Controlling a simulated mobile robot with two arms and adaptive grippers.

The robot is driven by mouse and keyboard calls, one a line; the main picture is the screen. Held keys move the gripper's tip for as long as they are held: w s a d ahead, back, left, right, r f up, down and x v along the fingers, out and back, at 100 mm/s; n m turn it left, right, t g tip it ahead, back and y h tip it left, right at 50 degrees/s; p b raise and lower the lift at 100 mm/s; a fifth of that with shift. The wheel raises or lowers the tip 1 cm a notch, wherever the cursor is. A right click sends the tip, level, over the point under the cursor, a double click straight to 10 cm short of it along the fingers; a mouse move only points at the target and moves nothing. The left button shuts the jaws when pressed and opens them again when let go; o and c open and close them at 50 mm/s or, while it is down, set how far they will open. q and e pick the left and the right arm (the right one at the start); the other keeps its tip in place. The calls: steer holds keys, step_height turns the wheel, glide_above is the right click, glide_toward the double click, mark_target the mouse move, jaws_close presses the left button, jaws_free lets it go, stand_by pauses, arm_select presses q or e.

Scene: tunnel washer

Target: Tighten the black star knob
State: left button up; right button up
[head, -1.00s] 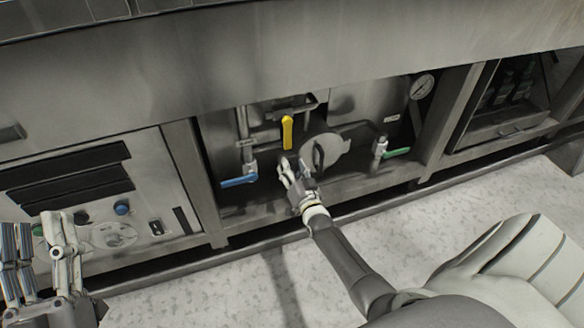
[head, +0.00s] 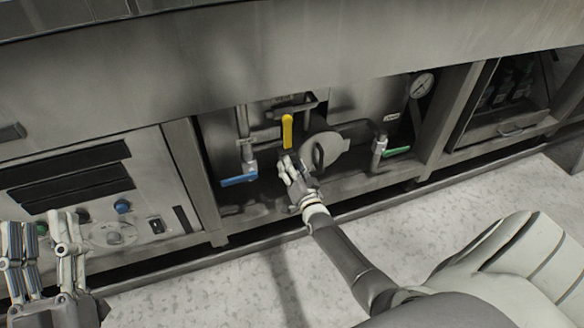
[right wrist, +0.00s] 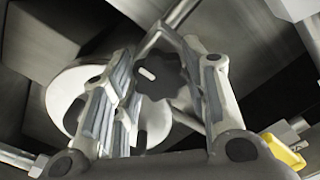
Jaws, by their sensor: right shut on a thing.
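The black star knob (right wrist: 165,76) shows in the right wrist view as a dark lobed disc with a pale mark at its centre. It sits between the two fingers of my right gripper (right wrist: 158,75), which is shut on it. In the head view my right gripper (head: 286,163) is low in the open bay, just left of a round cover, and the knob cannot be made out there. My left gripper (head: 41,225) is at the lower left of the head view, fingers apart and empty, well away from the knob.
Around the knob are a round metal cover (head: 325,147) with a dark handle, a yellow lever (head: 287,131), a blue lever (head: 239,180) and a green lever (head: 397,151). A gauge (head: 421,85) is at upper right. A control panel (head: 115,236) is at left. The floor in front is clear.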

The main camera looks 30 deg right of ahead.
steer(key=o, duration=1)
steer(key=shift+o, duration=0.2)
steer(key=v, duration=1.2)
steer(key=shift+f, duration=0.1)
